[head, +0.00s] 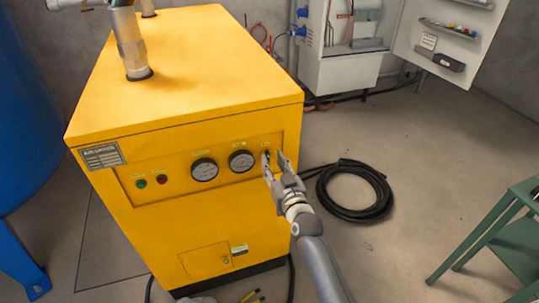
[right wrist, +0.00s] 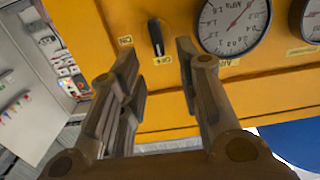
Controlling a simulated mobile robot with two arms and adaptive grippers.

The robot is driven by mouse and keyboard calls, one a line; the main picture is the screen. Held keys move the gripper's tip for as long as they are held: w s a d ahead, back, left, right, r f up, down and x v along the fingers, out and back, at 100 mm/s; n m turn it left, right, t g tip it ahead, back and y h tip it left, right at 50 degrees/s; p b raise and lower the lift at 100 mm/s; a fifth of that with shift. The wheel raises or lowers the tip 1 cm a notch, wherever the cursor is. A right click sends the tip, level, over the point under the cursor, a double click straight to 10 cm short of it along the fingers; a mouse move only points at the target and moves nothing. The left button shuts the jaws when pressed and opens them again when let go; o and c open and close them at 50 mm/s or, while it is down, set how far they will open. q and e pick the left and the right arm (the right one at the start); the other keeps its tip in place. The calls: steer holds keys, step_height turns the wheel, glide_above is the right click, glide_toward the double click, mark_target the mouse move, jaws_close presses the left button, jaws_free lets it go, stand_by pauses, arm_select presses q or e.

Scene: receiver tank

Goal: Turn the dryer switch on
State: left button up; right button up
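The yellow dryer (head: 190,60) stands in the middle of the head view, with its panel facing me. The dryer switch is a black lever knob (right wrist: 156,38) at the panel's right end, beside the gauges. In the right wrist view it stands nearly upright, with a small label on its left and another below it. My right gripper (head: 273,156) is at the panel and largely hides the switch in the head view. In the right wrist view its fingers (right wrist: 157,54) are apart, one on each side of the knob, with visible gaps. My left gripper is not in view.
Two round gauges (head: 204,169) and green and red buttons (head: 161,180) sit left of the switch. A coiled black hose (head: 354,190) lies on the floor at right. A blue tank (head: 30,110) stands at left, a green stand (head: 505,240) at right, and an open cabinet (head: 340,70) behind.

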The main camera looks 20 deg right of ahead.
mark_target(268, 154)
steer(key=shift+w, duration=2.35)
jaws_close()
